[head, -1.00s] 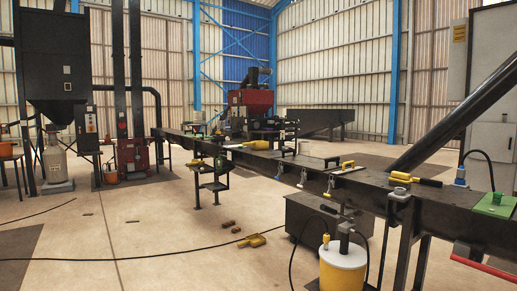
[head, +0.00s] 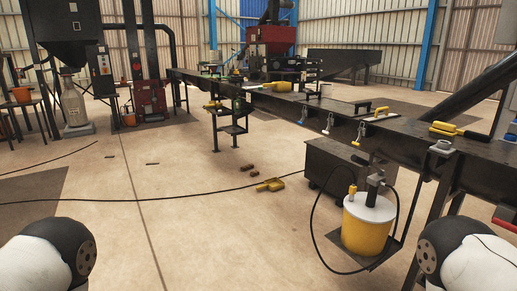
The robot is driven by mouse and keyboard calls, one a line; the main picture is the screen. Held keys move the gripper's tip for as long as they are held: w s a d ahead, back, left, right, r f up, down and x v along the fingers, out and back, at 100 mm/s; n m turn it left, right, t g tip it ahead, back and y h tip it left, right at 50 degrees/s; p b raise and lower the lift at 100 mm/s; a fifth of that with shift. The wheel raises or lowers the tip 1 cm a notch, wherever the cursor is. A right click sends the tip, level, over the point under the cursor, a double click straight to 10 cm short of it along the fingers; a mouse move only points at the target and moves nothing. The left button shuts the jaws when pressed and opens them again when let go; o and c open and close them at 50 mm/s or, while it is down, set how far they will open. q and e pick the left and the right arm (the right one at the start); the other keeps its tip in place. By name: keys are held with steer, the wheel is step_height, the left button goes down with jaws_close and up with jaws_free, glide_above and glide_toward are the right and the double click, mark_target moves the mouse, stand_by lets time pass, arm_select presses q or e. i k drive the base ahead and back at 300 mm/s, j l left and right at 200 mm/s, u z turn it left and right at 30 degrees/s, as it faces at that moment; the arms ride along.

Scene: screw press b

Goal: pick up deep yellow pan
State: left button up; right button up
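Several yellow, handled items could be the deep yellow pan; I cannot tell which it is at this size. A yellow scoop-like item (head: 270,185) lies on the floor left of the black box. Another yellow item with a dark handle (head: 447,129) lies on the right part of the long dark bench (head: 345,108). A further yellow item (head: 277,86) lies farther along the bench, and a small one (head: 213,104) sits by a low stand. Parts of my two arms show at the bottom corners, far from all of these. Neither gripper is in view.
A yellow bucket (head: 366,227) with a pump and a black hose stands at the front right. A dark wheeled box (head: 338,162) stands under the bench. A cable (head: 160,199) crosses the floor, and small brown pieces (head: 248,170) lie nearby. The floor at centre left is open.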

mark_target(281, 86)
steer(key=i+u, duration=0.2)
steer(key=i, duration=2.3)
